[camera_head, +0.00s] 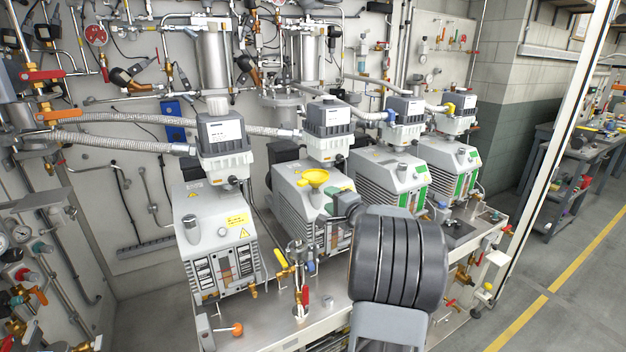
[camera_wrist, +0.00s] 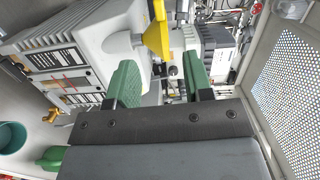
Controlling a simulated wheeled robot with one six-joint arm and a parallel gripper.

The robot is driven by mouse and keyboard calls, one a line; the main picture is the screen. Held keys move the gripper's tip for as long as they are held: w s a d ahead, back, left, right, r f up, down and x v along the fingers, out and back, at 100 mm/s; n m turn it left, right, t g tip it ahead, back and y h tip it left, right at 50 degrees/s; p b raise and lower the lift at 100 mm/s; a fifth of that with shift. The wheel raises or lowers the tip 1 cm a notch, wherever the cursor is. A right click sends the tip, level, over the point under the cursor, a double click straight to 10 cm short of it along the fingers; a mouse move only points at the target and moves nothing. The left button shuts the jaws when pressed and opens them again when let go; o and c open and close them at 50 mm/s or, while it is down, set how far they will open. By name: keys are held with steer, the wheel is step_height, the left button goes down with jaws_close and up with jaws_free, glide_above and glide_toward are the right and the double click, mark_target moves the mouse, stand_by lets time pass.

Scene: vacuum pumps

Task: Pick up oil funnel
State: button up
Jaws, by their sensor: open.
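The yellow oil funnel (camera_head: 315,177) sits on top of the second pump from the left (camera_head: 303,196) in the head view. In the wrist view the funnel (camera_wrist: 157,36) appears side-on, ahead of the gap between the fingers. My gripper (camera_wrist: 160,78) is open, with its two green fingers apart and nothing clearly held between them. In the head view the gripper is close to the front right of the funnel, and my dark arm hides part of it and the pump's right side. I cannot tell whether a finger touches the funnel.
Several grey pumps stand in a row on a metal bench (camera_head: 262,325). The leftmost pump (camera_head: 215,235) is left of the funnel's pump. Upright brass fittings with red and yellow handles (camera_head: 298,270) stand in front. Corrugated hoses (camera_head: 120,141) cross behind. Open floor (camera_head: 585,290) lies right.

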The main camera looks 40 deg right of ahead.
mark_target(306, 184)
steer(key=shift+y, duration=0.3)
steer(key=w+p, duration=0.2)
steer(key=w, duration=1.1)
steer(key=shift+w, duration=0.25)
steer(key=shift+c, duration=0.5)
jaws_close()
